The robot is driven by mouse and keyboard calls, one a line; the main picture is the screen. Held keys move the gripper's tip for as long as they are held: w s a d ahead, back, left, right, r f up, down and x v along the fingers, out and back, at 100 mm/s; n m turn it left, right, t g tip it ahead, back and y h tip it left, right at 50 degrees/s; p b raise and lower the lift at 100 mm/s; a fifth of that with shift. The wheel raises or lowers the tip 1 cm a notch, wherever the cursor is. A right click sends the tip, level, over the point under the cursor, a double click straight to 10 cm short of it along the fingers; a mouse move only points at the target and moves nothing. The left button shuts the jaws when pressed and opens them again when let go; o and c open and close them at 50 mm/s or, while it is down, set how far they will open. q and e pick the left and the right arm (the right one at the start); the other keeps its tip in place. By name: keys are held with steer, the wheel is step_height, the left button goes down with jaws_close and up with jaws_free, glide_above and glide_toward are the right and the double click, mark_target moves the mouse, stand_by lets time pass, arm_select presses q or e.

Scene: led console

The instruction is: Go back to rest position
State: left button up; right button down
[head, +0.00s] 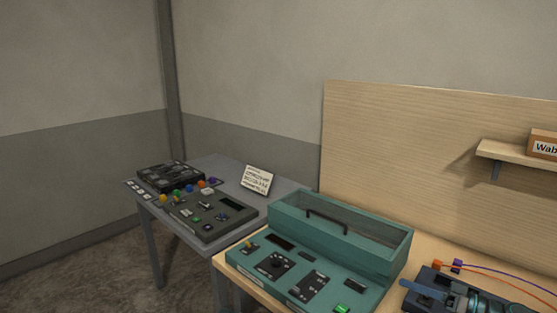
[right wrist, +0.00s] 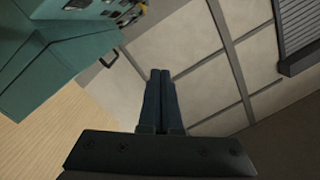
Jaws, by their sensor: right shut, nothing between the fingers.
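My right gripper (head: 410,285) is low at the right of the head view, to the right of the teal console (head: 378,262). In the right wrist view its two dark fingers (right wrist: 159,73) lie together, shut with nothing between them. The console shows at the upper left of that view (right wrist: 60,65), apart from the fingers. It has a raised clear-fronted box with a dark handle (head: 327,222), dark panels and a lit green button (head: 342,308).
A grey table (head: 215,163) at the left holds a dark control box (head: 235,222) with coloured knobs, a black unit (head: 170,177) and a printed card (head: 257,181). A wall shelf (head: 500,151) carries a labelled box (head: 543,143). Orange and purple wires cross the lower right.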

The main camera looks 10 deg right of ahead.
steer(key=w+a+f+g, duration=0.1)
steer(key=a+f+g, duration=0.1)
steer(key=a, duration=0.2)
steer(key=a+f+g, duration=0.2)
steer(key=a+f, duration=0.1)
steer(key=a, duration=0.1)
steer(key=w+a+f+g+h, duration=0.1)
steer(key=a+f, duration=0.2)
steer(key=a, duration=0.2)
steer(key=shift+w+g, duration=0.3)
steer(key=shift+g, duration=0.1)
steer(key=s+a+f+n+g+h, duration=0.1)
steer(key=s+a+f+g+h, duration=0.2)
steer(key=a+f+h, duration=0.3)
steer(key=s+a+f+n+g+h+b, duration=0.1)
steer(key=s+a+f+g+h, duration=0.2)
steer(key=a, duration=1.1)
steer(key=shift+s+f+g+h, duration=0.3)
steer(key=shift+s+f+h, duration=1.05)
steer(key=shift+f+h, duration=1.25)
steer(key=shift+f+y, duration=0.35)
steer(key=shift+y, duration=0.05)
